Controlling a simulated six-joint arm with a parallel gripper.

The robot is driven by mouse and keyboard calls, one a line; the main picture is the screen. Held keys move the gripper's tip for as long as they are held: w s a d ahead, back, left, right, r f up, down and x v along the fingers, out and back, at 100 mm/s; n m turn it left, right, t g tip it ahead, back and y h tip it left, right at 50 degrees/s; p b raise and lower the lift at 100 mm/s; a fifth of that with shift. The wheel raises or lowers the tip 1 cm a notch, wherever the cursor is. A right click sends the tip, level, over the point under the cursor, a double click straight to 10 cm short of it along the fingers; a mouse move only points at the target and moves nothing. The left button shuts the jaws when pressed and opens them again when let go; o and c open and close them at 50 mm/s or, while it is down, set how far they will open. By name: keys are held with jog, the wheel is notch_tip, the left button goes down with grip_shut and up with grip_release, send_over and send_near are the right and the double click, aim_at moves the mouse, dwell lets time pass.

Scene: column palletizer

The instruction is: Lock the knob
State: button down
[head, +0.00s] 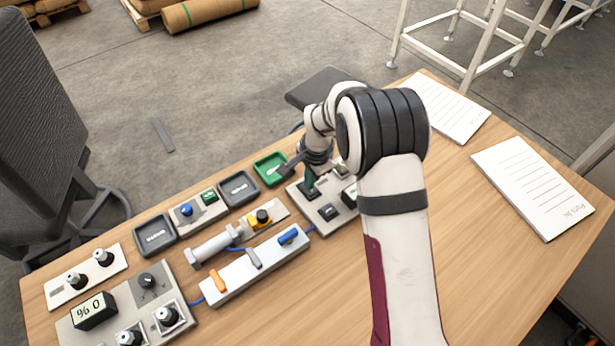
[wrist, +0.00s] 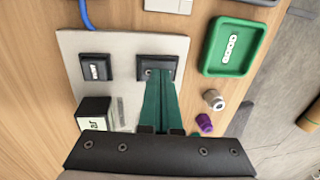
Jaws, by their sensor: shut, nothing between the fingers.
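My gripper (head: 311,188) is shut and empty; its green fingers point down at a grey panel. In the wrist view the fingertips (wrist: 161,73) are at a black square fitting (wrist: 170,62), covering most of it; I cannot tell whether they touch. The panel (wrist: 130,47) also carries a black switch with a light label (wrist: 95,67) and a small display box (wrist: 92,113). A silver-white knob (wrist: 214,99) and a purple knob (wrist: 205,122) are beside the panel. Other black knobs are on the left, one (head: 148,281) on a panel with a display (head: 94,311). Which knob is meant is unclear.
A green tray (head: 262,178) and grey trays (head: 155,235) line the far table edge. A white strip (head: 240,280) with coloured levers and a yellow block with a black button (head: 262,217) lie left of my arm. Paper sheets (head: 535,185) lie right; the wood between is clear.

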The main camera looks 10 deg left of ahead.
notch_tip(320, 180, up, 14)
jog(key=w+a, duration=0.1)
jog(key=shift+w+a, duration=0.3)
jog(key=shift+f, duration=0.1)
dwell(0.3)
jog(key=s+d+r+n, duration=0.1)
jog(key=s+d+r, duration=0.3)
jog(key=s+d, duration=0.5)
jog(key=s+d+r+n, duration=0.1)
jog(key=s+d+r, duration=0.3)
jog(key=s, duration=0.8)
jog(key=s+d+f, duration=0.1)
jog(key=s+f, duration=0.1)
jog(key=s, duration=0.4)
jog(key=s+d+f+n+g, duration=0.1)
jog(key=s, duration=0.5)
jog(key=shift+s+d+f+y, duration=0.25)
jog(key=shift+s+f+y, duration=0.05)
jog(key=shift+f, duration=0.1)
